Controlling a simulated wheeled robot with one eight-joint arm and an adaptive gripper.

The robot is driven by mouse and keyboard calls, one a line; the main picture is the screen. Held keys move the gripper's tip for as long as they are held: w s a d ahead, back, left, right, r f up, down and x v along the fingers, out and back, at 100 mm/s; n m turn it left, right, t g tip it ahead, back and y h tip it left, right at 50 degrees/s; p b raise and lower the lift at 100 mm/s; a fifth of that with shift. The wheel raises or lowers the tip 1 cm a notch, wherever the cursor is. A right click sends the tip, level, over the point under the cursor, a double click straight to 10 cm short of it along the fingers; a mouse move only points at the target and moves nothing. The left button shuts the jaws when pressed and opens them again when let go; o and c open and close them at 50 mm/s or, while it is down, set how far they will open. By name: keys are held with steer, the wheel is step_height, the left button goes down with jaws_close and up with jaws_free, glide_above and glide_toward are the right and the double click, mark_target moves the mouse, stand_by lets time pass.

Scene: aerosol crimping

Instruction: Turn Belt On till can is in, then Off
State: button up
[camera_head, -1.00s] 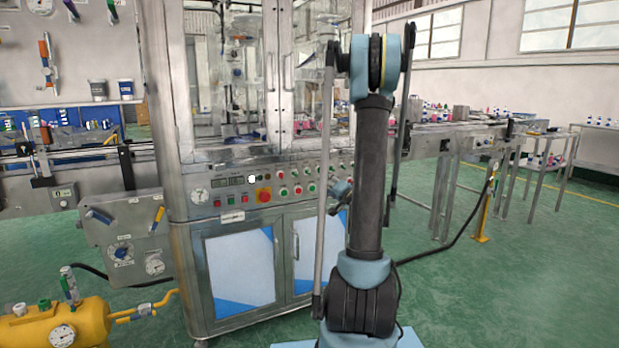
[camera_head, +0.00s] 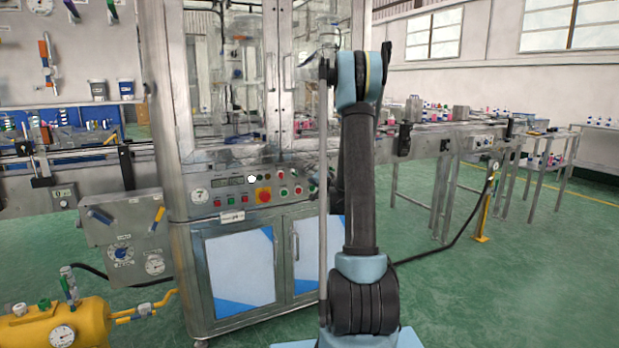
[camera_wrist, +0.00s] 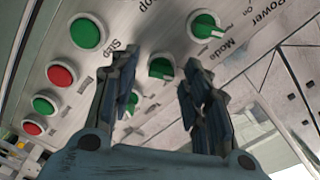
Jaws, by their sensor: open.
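The control panel (camera_head: 215,188) runs across the front of the steel crimping machine. In the wrist view it has a green selector knob (camera_wrist: 207,25) near the "Power" and "Mode" labels and a second green knob (camera_wrist: 161,67) below it. My gripper (camera_wrist: 158,66) is open and empty, its two dark fingers on either side of the second knob in the picture. Whether it touches the knob I cannot tell. The fingers hide part of the panel, and no label reading "Belt" is legible. In the head view my arm hides the gripper. No can is clearly visible in the machine.
Green (camera_wrist: 87,33) and red (camera_wrist: 61,75) buttons sit left of the fingers. Conveyors extend left (camera_head: 85,163) and right (camera_head: 440,130) of the machine. A yellow air tank (camera_head: 60,322) stands at lower left. Green floor is free at right.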

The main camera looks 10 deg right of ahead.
steer(key=shift+w+a, duration=0.15)
steer(key=shift+w, duration=0.2)
steer(key=shift+c, duration=0.5)
jaws_close()
